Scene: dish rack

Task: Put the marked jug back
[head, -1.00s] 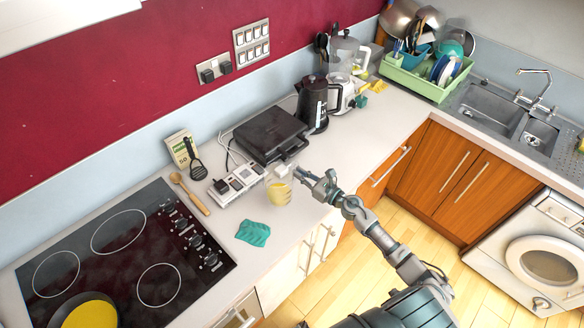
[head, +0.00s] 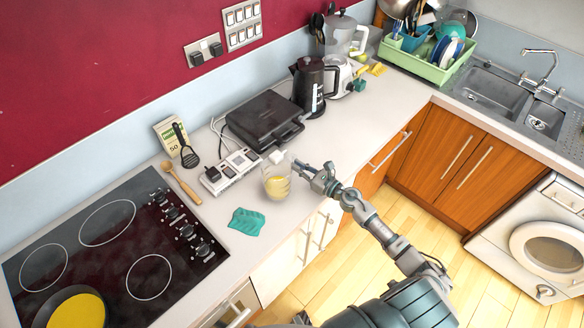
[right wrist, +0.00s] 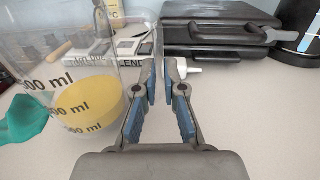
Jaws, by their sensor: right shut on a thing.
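The marked jug (head: 277,184) is clear, with ml markings and yellow contents. It is upright over the front part of the counter, between the teal cloth and my right gripper. In the right wrist view the jug (right wrist: 88,95) fills the left side, beside my fingers. My right gripper (head: 305,170) reaches in from the right, on the jug's right side. Its fingers (right wrist: 161,68) are nearly together, shut on the jug; its handle is hard to make out between them. I cannot tell whether the jug's base touches the counter.
The teal cloth (head: 246,221) lies in front of the jug. A power strip (head: 231,170), a black grill (head: 265,122) and a kettle (head: 313,88) stand behind. The hob (head: 110,245) with a pan is left. A green dish rack (head: 430,68) and sink are far right.

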